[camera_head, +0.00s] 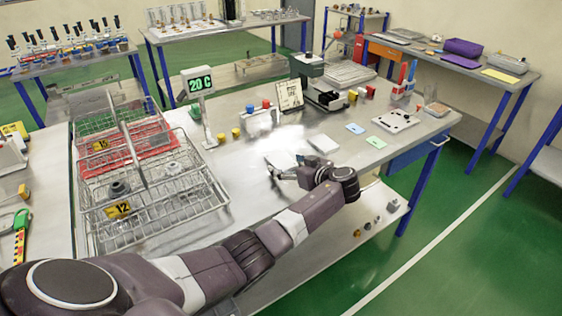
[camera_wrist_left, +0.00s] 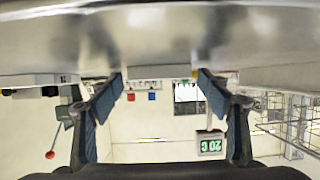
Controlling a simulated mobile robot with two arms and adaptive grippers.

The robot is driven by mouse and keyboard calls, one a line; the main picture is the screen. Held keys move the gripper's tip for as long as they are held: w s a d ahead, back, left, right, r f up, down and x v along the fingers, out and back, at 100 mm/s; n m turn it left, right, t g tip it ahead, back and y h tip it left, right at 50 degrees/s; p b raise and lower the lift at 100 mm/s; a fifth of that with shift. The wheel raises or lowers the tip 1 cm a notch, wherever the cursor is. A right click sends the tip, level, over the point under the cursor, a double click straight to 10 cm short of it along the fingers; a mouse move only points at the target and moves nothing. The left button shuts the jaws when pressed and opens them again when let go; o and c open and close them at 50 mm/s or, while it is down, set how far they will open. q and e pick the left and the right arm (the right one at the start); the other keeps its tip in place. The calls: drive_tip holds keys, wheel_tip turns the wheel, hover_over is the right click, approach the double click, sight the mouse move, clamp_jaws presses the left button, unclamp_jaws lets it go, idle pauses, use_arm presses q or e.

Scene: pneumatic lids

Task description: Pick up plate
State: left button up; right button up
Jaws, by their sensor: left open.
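My left gripper (camera_head: 272,164) is low over the front middle of the steel table, with its fingers apart. In the left wrist view, which is upside down, the two fingers (camera_wrist_left: 160,80) stand wide open. A pale flat slab (camera_wrist_left: 158,72) shows edge-on between the fingertips; it may be the plate, but I cannot tell whether the fingers touch it. In the head view a small white flat piece (camera_head: 323,143) lies on the table just beyond and right of the gripper. My right gripper is not in view.
Wire baskets (camera_head: 160,205) stand left of the gripper. A "20 C" display (camera_head: 198,82) stands behind them. Coloured cylinders, a text board (camera_head: 289,94) and a machine (camera_head: 322,95) stand at the back. Coloured cards (camera_head: 376,142) and a white panel (camera_head: 395,120) lie to the right.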

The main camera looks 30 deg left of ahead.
use_arm(q)
drive_tip(key=shift+c, duration=0.4)
drive_tip(key=c, duration=1.3)
drive_tip(key=shift+c, duration=0.6)
drive_tip(key=shift+r, duration=0.1)
